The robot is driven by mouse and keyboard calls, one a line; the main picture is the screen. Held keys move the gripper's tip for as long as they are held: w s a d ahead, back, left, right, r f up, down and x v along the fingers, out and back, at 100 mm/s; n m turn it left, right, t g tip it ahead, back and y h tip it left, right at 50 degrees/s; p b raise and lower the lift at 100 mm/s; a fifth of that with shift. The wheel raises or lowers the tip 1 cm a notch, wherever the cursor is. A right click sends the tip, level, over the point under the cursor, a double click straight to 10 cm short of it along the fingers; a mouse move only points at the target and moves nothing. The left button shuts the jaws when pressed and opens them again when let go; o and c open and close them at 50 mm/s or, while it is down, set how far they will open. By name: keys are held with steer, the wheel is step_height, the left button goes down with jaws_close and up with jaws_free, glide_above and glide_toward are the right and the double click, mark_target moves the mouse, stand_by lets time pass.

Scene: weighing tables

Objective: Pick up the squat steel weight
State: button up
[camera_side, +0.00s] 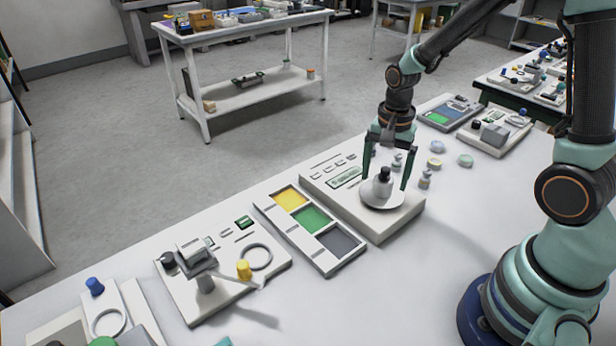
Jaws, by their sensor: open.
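The squat steel weight (382,184) stands upright on the round pale pan (372,203) of a white weighing scale (399,222). It is grey with a dark knob on top. My gripper (385,181) is over the pan, pointing down and open. One finger is to the left of the weight and the other to its right, with gaps visible at both sides. Whether the fingertips touch the pan cannot be told from this view.
Small weights (425,179) and pale discs (437,147) stand right of the scale. A tray with yellow, green and grey sections (347,262) lies to its left. Further left is a device with a ring and yellow knob (182,303).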

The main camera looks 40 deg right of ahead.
jaws_close()
steer(key=shift+r, duration=0.1)
